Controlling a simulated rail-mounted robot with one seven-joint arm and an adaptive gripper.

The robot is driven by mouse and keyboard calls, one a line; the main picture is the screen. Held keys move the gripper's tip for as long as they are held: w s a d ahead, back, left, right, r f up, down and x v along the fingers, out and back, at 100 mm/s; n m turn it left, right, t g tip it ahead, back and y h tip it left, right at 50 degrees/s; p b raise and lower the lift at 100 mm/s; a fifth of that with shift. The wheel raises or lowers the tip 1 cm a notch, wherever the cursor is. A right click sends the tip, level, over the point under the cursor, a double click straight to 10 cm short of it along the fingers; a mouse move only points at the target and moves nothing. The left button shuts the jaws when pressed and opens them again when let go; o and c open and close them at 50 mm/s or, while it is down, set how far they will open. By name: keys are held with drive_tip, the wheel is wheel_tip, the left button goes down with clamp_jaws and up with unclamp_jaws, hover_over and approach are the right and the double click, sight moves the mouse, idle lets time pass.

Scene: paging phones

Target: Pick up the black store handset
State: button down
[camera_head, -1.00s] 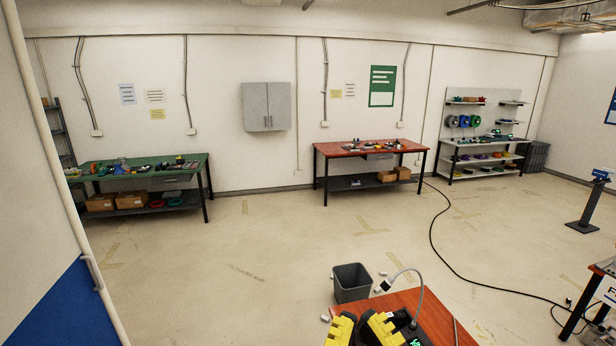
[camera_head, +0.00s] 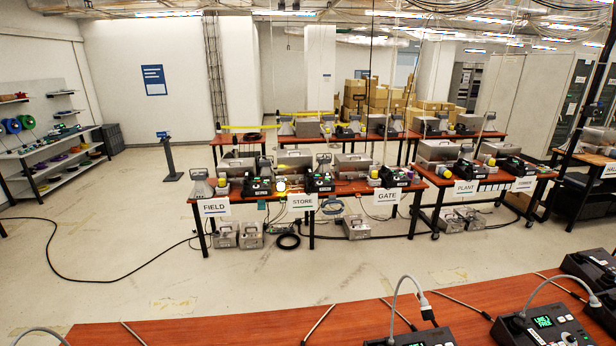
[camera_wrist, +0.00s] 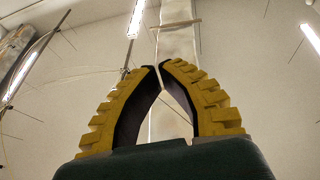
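The STORE sign (camera_head: 302,202) hangs on the front edge of a red-topped table (camera_head: 345,188) across the room in the head view. A black phone unit (camera_head: 320,182) sits on the table just above and right of that sign. The store handset is too small to make out apart from the unit. My gripper (camera_wrist: 162,72) shows only in the wrist view. Its yellow ribbed fingers lean together with the tips meeting, and nothing is held. It points at wall and ceiling lights, with no phone in that view.
A red desk (camera_head: 240,328) with black devices (camera_head: 545,322) and looped cables fills the near foreground. Open floor (camera_head: 190,265) lies beyond it. A FIELD sign (camera_head: 214,207) and GATE sign (camera_head: 388,197) flank STORE. Grey metal boxes (camera_head: 238,235) stand under the table.

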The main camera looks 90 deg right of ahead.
idle(0.3)
drive_tip(key=c, duration=0.6)
unclamp_jaws()
drive_tip(key=shift+o, duration=0.2)
